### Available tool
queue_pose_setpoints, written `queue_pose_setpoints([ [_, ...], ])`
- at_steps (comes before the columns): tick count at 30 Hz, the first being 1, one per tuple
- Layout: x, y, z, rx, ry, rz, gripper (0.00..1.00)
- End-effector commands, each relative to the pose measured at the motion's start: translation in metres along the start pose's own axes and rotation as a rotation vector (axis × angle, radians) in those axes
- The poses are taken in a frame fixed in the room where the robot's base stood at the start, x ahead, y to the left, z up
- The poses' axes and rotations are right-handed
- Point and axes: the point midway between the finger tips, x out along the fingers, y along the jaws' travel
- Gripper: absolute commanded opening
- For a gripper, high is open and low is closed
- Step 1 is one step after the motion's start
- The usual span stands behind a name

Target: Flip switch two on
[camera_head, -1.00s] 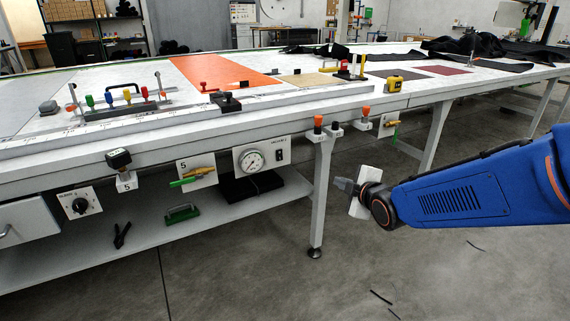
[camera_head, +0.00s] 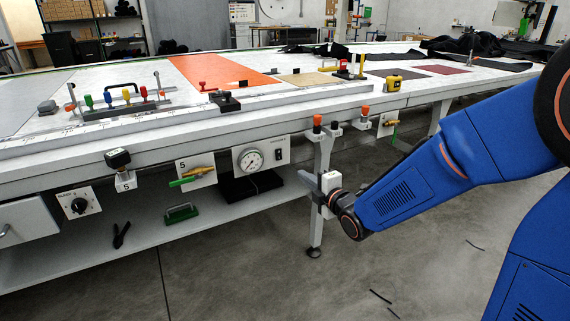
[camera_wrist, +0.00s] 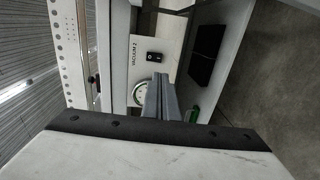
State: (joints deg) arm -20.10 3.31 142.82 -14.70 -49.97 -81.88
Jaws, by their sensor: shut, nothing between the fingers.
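The black rocker switch (camera_head: 278,154) sits on a white panel below the table's front edge, right of a round gauge (camera_head: 250,160). In the wrist view the same switch (camera_wrist: 154,57) shows beside the label "VACUUM 2", with the gauge (camera_wrist: 142,94) partly hidden behind my fingers. I cannot tell which way the rocker is tipped. My gripper (camera_head: 303,181) is shut and empty, to the right of and lower than the switch in the head view, apart from it. In the wrist view my gripper (camera_wrist: 158,78) points toward the panel, its tips just below the switch.
A table leg (camera_head: 319,235) stands right by my gripper. Left of the gauge are a panel marked 5 with a green-handled valve (camera_head: 192,179) and a dial box (camera_head: 79,204). Orange-topped buttons (camera_head: 318,121) hang at the table edge. A dark folded stack (camera_head: 252,187) lies on the shelf below.

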Motion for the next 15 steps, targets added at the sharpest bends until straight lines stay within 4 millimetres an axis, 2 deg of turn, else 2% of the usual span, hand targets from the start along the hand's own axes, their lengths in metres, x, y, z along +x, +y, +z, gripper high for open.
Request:
queue_pose_setpoints([
  [7,0.015,0.0,0.0,0.001,0.0,-0.001,0.0],
  [15,0.059,0.0,0.0,0.001,0.0,-0.001,0.0],
])
